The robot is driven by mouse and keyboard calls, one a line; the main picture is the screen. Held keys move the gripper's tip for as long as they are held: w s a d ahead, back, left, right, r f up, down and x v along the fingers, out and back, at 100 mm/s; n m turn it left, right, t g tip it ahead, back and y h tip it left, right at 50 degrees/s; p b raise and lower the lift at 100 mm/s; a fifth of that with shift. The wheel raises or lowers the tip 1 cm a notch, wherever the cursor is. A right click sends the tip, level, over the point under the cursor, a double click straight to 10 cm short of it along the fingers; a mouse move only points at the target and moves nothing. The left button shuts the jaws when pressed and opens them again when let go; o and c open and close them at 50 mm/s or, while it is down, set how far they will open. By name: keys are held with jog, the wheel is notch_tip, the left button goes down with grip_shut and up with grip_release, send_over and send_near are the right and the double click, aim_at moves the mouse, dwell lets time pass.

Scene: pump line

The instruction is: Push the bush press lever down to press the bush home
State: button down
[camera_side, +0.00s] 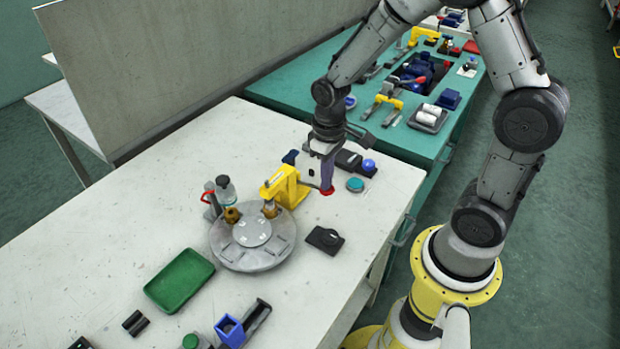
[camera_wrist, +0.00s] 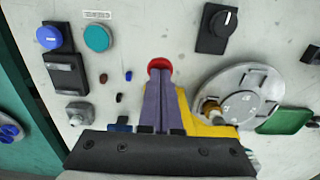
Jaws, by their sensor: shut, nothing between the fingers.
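The yellow press (camera_side: 285,188) stands beside the round grey turntable (camera_side: 250,258). In the wrist view the press (camera_wrist: 208,128) is partly hidden by my fingers and wrist. A red knob (camera_side: 327,192) is just right of the press, at my fingertips. The red knob (camera_wrist: 159,64) shows just beyond the fingertips in the wrist view. I take it for the lever's end; the link to the press is hard to make out. My gripper (camera_side: 327,186) points down, shut and empty, its tips at or very near the knob. I cannot tell whether they touch.
Right of the knob are a teal button (camera_side: 355,185) and a blue button (camera_side: 368,164). A black rotary switch (camera_side: 324,239) lies in front. A green tray (camera_side: 180,280) is at the left. A bottle-like grey fixture (camera_side: 224,190) stands by the turntable. The front right of the table is clear.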

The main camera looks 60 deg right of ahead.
jog(key=shift+w+r, duration=0.2)
jog(key=shift+r, duration=0.6)
jog(key=shift+w+r, duration=0.15)
jog(key=shift+r, duration=3)
jog(key=s+a+r+t, duration=0.3)
jog(key=s+r+t, duration=0.2)
jog(key=s+r, duration=0.7)
jog(key=s, duration=0.2)
jog(key=s+f, duration=0.1)
jog(key=shift+s+t, duration=0.3)
jog(key=shift+s, duration=0.05)
